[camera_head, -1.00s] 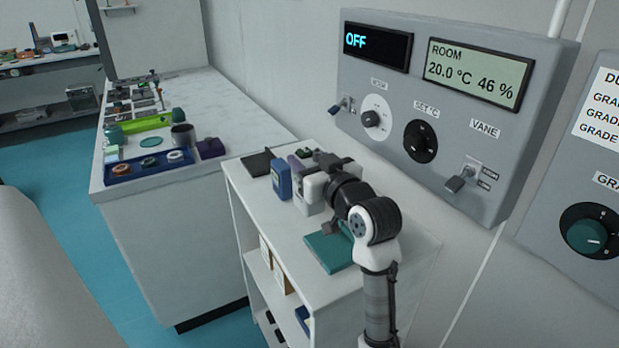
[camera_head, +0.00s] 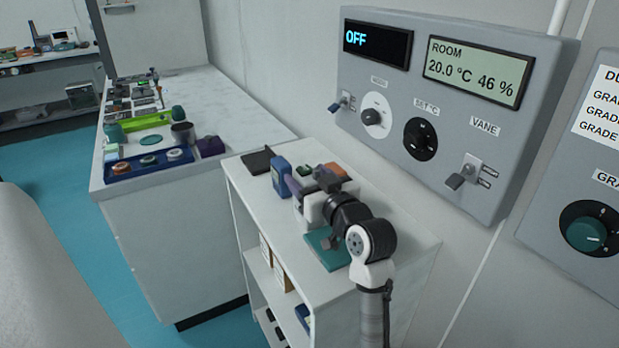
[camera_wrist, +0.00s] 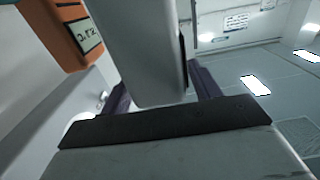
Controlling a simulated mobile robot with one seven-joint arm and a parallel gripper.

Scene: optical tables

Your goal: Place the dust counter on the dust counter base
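My gripper (camera_head: 298,193) is low over the white shelf, its purple finger seen close to the right edge of an upright blue device (camera_head: 279,176). In the wrist view its purple fingers (camera_wrist: 163,93) are spread to either side of a tall grey-white body (camera_wrist: 145,50). Whether they touch it is not clear. An orange device (camera_head: 336,170) lies behind the gripper; one with a small display shows in the wrist view (camera_wrist: 68,32). A teal pad (camera_head: 322,252) lies below my wrist, partly hidden. I cannot tell which item is the dust counter or its base.
The white shelf top (camera_head: 385,215) is clear to the right. A dark flat item (camera_head: 257,161) lies at its left back. A wall control panel (camera_head: 430,110) rises behind. A long bench (camera_head: 225,110) with a blue tray (camera_head: 150,168) and a purple block (camera_head: 211,146) stands left.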

